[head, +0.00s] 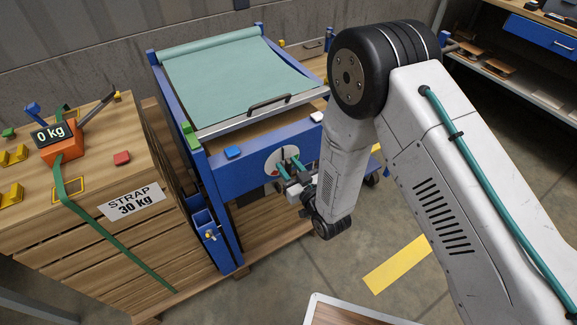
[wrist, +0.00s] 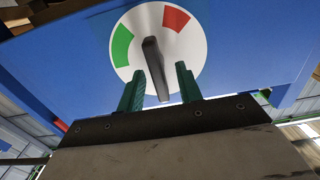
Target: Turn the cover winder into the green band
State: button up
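The cover winder is a dark bar handle (wrist: 155,68) on a round white dial, seen also in the head view (head: 273,160). The dial has a green band (wrist: 122,46) at left and a red band (wrist: 175,19) at upper right. The handle's upper end lies between the two bands, on neither. My gripper (wrist: 159,78) has green fingers, one on each side of the handle's lower part, with gaps visible on both sides. In the head view my gripper (head: 289,168) is at the dial on the blue front panel. The teal cover (head: 225,80) lies across the blue frame.
A wooden crate (head: 150,255) with a green strap, a "STRAP 30 kg" label and a "0 kg" gauge (head: 52,134) stands at left. A blue holder (head: 207,232) hangs on the frame's left post. Shelves stand at upper right. Floor with a yellow stripe (head: 397,265) is open below my arm.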

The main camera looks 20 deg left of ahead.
jog(key=shift+w+a, duration=0.15)
jog(key=shift+a, duration=0.05)
jog(key=shift+c, duration=0.3)
grip_shut()
